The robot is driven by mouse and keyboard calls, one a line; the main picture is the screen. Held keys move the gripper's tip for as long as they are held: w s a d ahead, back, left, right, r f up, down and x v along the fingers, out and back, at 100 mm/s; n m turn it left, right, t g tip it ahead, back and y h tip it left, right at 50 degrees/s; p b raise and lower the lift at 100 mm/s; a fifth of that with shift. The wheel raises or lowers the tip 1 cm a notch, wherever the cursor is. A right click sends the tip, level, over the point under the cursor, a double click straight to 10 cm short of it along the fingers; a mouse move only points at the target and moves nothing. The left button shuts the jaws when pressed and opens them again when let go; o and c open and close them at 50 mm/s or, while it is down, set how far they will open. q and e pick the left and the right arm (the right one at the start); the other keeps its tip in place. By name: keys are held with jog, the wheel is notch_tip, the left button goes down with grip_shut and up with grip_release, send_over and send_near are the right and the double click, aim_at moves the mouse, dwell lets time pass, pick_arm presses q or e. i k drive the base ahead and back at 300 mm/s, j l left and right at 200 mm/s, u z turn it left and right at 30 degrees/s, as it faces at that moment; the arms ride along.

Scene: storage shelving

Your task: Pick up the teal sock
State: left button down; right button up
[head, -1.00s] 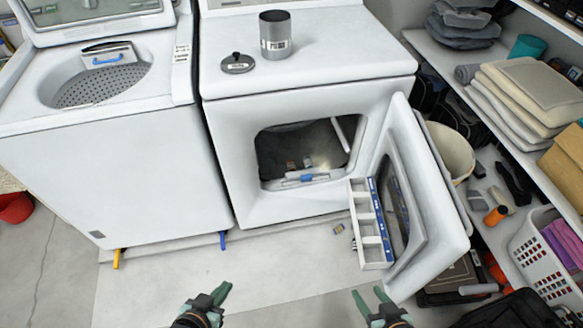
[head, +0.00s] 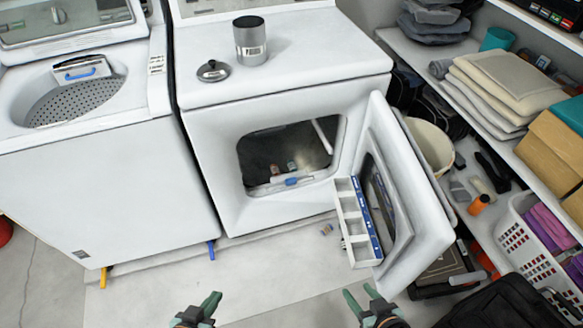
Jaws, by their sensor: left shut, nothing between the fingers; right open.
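I cannot make out a teal sock for certain. A teal rolled or cylindrical thing (head: 497,38) stands on the upper right shelf, and a flat teal item (head: 571,114) lies at the right edge on a tan box; I cannot tell if either is a sock. My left gripper (head: 208,302) is shut and empty at the bottom, over the floor in front of the machines. My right gripper (head: 360,296) is open and empty at the bottom, below the open dryer door (head: 425,200). Both are far from the teal things.
The dryer (head: 290,95) has its door swung out right, with a compartmented tray (head: 350,205) beside it. Small items lie inside the drum. A metal can (head: 250,42) and a lid (head: 213,71) sit on top. A washer (head: 90,175) stands left. A white basket (head: 520,240) holds purple cloth.

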aim_at(292, 165)
jog(key=i+u, duration=0.35)
jog(key=i, duration=0.15)
jog(key=i+l+u, duration=0.2)
jog(key=i+u, duration=0.2)
jog(key=i+l+u, duration=0.35)
jog(key=i, duration=0.15)
